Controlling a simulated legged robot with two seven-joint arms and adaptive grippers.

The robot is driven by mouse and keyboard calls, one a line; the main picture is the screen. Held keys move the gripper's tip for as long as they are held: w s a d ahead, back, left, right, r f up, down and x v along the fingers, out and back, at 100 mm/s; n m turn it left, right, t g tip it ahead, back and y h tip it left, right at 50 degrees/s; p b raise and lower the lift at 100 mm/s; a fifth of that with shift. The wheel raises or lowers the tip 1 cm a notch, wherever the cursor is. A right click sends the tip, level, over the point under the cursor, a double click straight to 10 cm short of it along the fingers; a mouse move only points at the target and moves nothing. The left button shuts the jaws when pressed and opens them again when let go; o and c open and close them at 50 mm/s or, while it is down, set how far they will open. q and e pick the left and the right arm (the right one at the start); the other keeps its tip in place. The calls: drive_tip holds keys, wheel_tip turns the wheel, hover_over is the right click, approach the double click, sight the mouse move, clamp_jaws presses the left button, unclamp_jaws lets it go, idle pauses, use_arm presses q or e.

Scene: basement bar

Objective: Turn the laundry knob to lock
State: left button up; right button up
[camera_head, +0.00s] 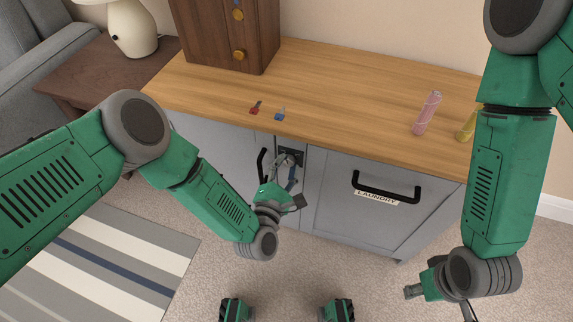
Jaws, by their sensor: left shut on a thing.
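The grey cabinet has a drawer front labelled LAUNDRY (377,198) with a black bar handle (386,186). A small dark lock panel (291,156) sits on the narrow strip left of that front. My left gripper (283,163) is at this panel, its fingers reaching up to it. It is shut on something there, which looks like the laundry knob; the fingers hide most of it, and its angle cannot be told. A blue strip shows beside the fingers. My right gripper (440,295) is low at the right, open, empty and apart from the cabinet.
The wooden counter (330,85) above holds a small red item (255,108), a small blue item (280,114), a pink bottle (427,113) and a yellow bottle (466,128). A brown wooden cabinet (225,35) stands at the back left.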

use_arm(q)
drive_tip(key=m+p, duration=0.1)
drive_tip(key=m, duration=0.5)
drive_tip(key=shift+s+d+m, duration=0.1)
drive_tip(key=shift+m, duration=0.2)
drive_tip(key=m, duration=0.4)
drive_tip(key=shift+s+f+m+p, duration=0.1)
drive_tip(key=shift+f+m+p, duration=0.05)
drive_tip(key=shift+m+p, duration=0.2)
drive_tip(key=shift+m, duration=0.25)
drive_tip(key=o, duration=1.1)
drive_tip(key=shift+f, duration=0.1)
drive_tip(key=shift+s, duration=0.2)
drive_tip(key=v, duration=1.1)
drive_tip(key=shift+s, duration=0.15)
